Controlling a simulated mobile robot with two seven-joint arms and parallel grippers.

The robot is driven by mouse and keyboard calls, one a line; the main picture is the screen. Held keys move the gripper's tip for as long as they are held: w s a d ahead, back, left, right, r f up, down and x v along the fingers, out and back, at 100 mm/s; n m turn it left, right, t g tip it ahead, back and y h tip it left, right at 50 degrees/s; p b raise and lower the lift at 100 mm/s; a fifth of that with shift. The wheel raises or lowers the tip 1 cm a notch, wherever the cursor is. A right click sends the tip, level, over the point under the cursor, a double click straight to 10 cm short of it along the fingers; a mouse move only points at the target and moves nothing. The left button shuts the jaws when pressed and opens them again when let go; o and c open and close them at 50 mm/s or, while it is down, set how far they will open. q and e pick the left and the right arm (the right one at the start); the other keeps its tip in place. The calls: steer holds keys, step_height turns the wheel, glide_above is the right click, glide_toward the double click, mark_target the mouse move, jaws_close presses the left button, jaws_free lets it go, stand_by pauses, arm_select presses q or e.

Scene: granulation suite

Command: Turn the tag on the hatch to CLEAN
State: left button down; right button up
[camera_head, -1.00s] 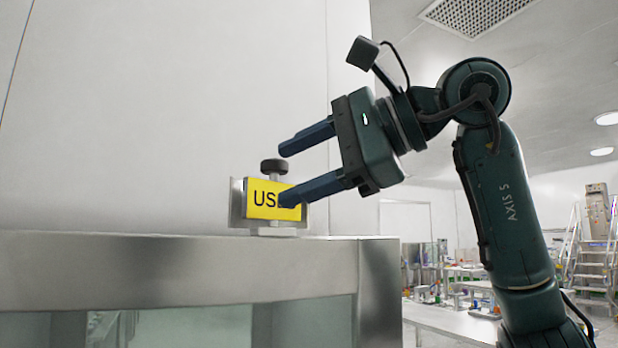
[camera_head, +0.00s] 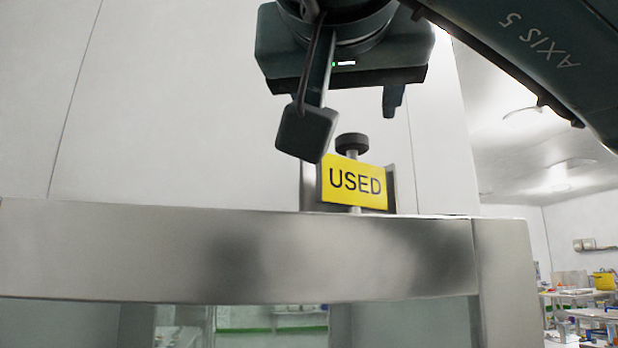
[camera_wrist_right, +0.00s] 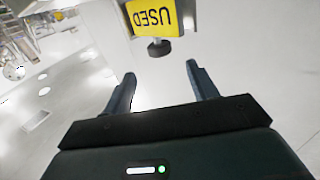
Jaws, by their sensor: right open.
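The yellow tag (camera_head: 353,184) reads USED and sits in a steel holder (camera_head: 308,187) on top of the hatch's steel frame (camera_head: 150,250). A black knob (camera_head: 351,143) stands on a post above the tag. In the right wrist view the tag (camera_wrist_right: 153,16) appears upside down with the knob (camera_wrist_right: 158,47) beside it. My right gripper (camera_head: 352,108) is open and empty, above the knob with its fingers apart. In the wrist view the knob lies beyond the gap between the fingertips (camera_wrist_right: 160,74). One finger is mostly hidden behind my wrist camera in the head view. My left gripper is not in view.
A plain pale wall (camera_head: 170,110) rises behind the hatch. Glass panes (camera_head: 270,325) show below the steel frame. Benches with equipment (camera_head: 590,300) stand far off at the right. The space left of the tag above the frame is clear.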

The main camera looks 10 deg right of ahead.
mark_target(351, 134)
steer(key=p+x, duration=0.2)
steer(key=x, duration=0.7)
steer(key=shift+w+d, duration=0.2)
steer(key=shift+w, duration=0.15)
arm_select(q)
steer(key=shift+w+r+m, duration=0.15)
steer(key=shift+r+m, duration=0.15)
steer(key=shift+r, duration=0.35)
arm_select(e)
steer(key=c, duration=1)
steer(key=shift+o, duration=0.2)
